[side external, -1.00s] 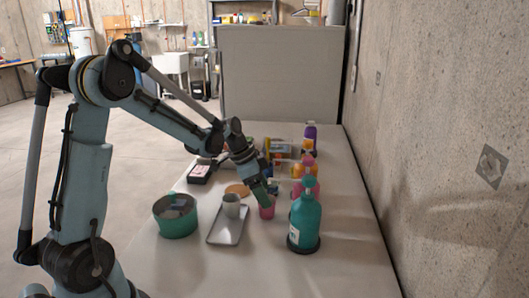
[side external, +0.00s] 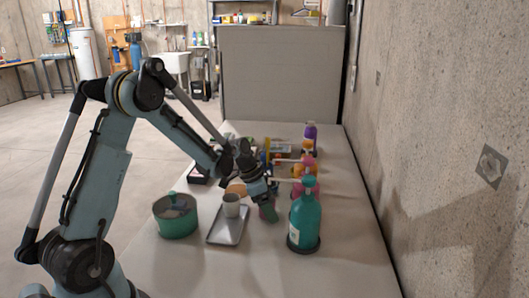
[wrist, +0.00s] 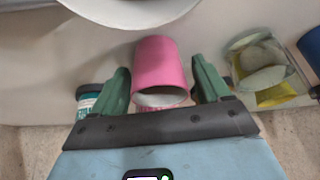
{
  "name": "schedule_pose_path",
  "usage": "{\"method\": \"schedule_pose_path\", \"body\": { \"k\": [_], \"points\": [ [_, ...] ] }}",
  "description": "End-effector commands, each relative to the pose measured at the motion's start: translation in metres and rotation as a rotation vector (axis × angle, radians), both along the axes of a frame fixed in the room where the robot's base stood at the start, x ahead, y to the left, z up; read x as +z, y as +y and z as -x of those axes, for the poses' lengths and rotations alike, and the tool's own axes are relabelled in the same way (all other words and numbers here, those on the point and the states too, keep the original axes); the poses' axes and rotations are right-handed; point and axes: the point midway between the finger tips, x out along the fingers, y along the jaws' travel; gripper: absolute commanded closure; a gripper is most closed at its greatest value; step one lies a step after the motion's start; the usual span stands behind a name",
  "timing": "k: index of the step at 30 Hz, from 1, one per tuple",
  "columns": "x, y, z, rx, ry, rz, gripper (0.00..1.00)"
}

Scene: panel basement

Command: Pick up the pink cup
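The pink cup (wrist: 161,65) is in the middle of the wrist view, with its pale inside showing at the lower end. My gripper (wrist: 162,68) is open, with one green finger on each side of the cup and a narrow gap on both sides. In the side view my gripper (side external: 270,217) is low at the table, in front of the pink cup (side external: 264,203), and hides most of it. I cannot tell whether the fingers touch the table.
A teal pump bottle (side external: 305,222) stands close on the right. A grey tray (side external: 226,238) with a pale cup (side external: 231,205) and a green round container (side external: 175,225) are on the left. Several bottles and boxes stand behind. The table's front (side external: 275,275) is clear.

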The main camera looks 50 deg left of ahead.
Motion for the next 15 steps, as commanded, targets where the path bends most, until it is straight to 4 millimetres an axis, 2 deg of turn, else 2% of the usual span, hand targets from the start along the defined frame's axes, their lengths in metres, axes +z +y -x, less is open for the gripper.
{"method": "schedule_pose_path", "body": {
  "k": [1, 9, 15],
  "points": [
    [0.0001, 0.0, 0.0, 0.0, 0.0, 0.0, 0.32],
    [0.0002, 0.0001, 0.0002, 0.0, 0.0, 0.0, 0.73],
    [0.0004, 0.0001, 0.0001, 0.0, 0.0, 0.0, 0.74]
  ]
}}
